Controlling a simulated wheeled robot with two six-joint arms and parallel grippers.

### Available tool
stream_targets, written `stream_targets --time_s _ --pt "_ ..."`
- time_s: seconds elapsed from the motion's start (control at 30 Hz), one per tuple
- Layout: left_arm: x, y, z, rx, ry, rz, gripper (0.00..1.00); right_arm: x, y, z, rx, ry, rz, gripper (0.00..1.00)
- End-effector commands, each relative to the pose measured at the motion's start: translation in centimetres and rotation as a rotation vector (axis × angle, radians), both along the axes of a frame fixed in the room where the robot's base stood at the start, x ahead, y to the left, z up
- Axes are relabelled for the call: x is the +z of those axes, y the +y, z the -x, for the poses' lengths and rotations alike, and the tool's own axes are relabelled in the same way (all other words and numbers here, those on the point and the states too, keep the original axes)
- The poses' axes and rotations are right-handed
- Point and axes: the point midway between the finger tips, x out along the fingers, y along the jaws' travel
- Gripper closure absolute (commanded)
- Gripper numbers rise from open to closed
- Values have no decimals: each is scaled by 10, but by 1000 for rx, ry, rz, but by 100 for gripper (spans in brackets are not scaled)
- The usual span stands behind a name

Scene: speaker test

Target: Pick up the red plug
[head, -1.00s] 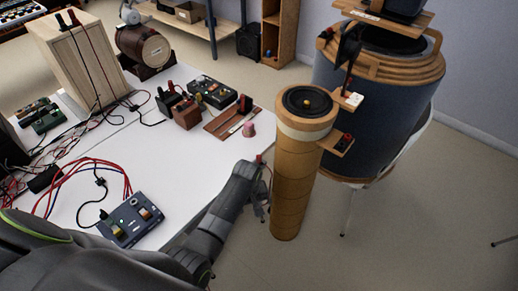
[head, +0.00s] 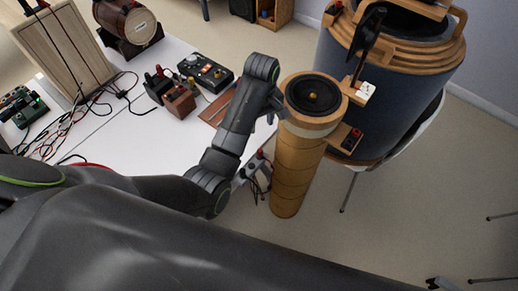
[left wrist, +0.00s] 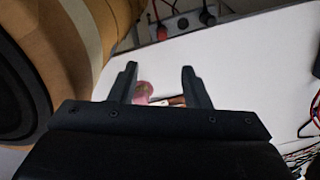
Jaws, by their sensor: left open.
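No single thing is clearly the red plug. A small pinkish-red stub (left wrist: 143,91) shows between my fingertips in the left wrist view, on or beside the white table, apart from both fingers as far as I can see. In the head view my arm hides its place. A small red piece (left wrist: 162,33) shows on a grey device beyond the table edge. My left gripper (left wrist: 160,78) is open and empty. In the head view it (head: 277,112) is partly hidden, beside the round top of the tan column speaker (head: 314,97). My right gripper is not visible.
The white table (head: 100,140) holds cables, a grey control box (head: 206,73) and small wooden boxes (head: 179,102). A big blue drum speaker (head: 350,85) stands to the right on a white chair.

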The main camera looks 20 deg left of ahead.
Motion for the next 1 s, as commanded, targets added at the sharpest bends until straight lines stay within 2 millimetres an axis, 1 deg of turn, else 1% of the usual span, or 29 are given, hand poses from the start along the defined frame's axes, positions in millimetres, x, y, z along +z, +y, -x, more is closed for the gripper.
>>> stream_targets --time_s 0.03,0.07,0.1,0.17,0.23,0.33,0.4,0.5,0.6,0.77,1.0 --pt "-13 0 0 0 0 0 57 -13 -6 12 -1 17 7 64" --pt "-16 0 0 0 0 0 57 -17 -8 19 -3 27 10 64" --pt "-24 0 1 0 4 -1 57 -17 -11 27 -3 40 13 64" --pt "-37 0 1 0 4 0 57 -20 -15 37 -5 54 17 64" --pt "-48 0 1 0 5 0 57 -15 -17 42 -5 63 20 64" --pt "-70 0 1 -1 6 -1 57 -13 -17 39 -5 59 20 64" --pt "-83 0 1 -1 4 -1 57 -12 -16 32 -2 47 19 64" --pt "-97 0 1 -1 4 -1 57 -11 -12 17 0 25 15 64" --pt "-105 1 0 -1 1 0 57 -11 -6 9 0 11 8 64" --pt "-112 1 1 0 2 -1 57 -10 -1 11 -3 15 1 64" --pt "-143 4 3 -1 3 -1 57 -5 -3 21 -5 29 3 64"
